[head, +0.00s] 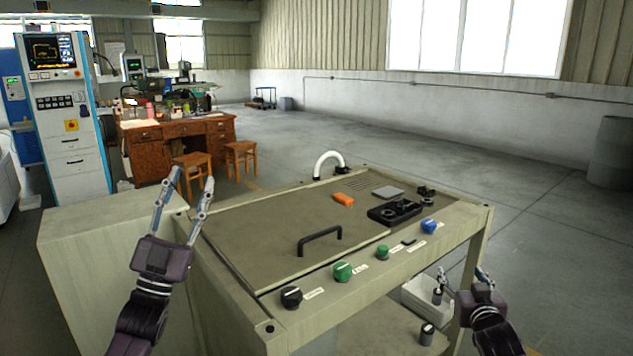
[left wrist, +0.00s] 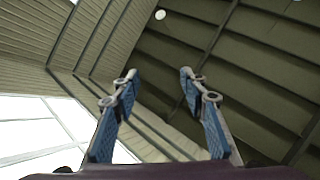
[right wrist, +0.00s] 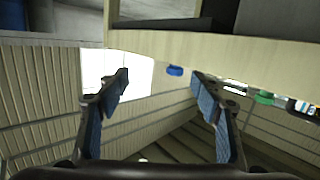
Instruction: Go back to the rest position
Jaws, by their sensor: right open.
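My left gripper (head: 190,178) is raised with its fingers pointing up, at the left end of the machine bench. It is open and empty, and its spread fingers (left wrist: 158,88) show against the roof in the left wrist view. My right gripper (head: 462,274) is at the lower right, in front of the bench's right front edge. It is open, and the right wrist view shows its two fingers (right wrist: 160,85) apart with nothing between them.
The bench top (head: 255,225) carries a black handle (head: 320,238), an orange object (head: 343,199), a grey plate (head: 388,192) and a black holder (head: 394,212). Knobs line its front, including a blue one (head: 429,227). A white box (head: 425,300) sits below. Open floor lies behind.

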